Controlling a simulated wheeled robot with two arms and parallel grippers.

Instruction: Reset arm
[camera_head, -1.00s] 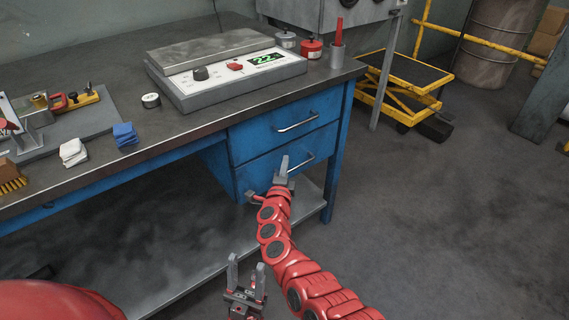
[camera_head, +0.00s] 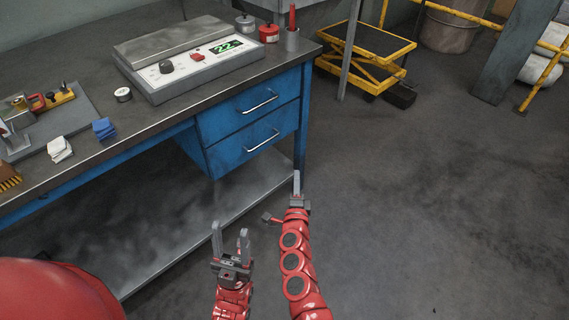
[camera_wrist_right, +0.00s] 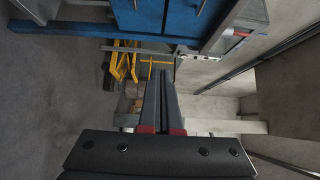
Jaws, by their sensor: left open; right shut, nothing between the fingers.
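My left gripper (camera_head: 231,243) is at the lower middle of the head view, its two grey fingers apart and nothing between them. My right gripper (camera_head: 297,185) is to its right, on the red segmented arm, below the blue drawers and in front of the bench. Its fingers are together and hold nothing. In the right wrist view the shut fingers (camera_wrist_right: 160,95) point away over the floor, clear of anything. Neither gripper touches the bench.
The dark workbench (camera_head: 160,117) fills the left, with blue drawers (camera_head: 250,125) and a lower shelf (camera_head: 215,205). A yellow lift cart (camera_head: 365,52) stands behind.

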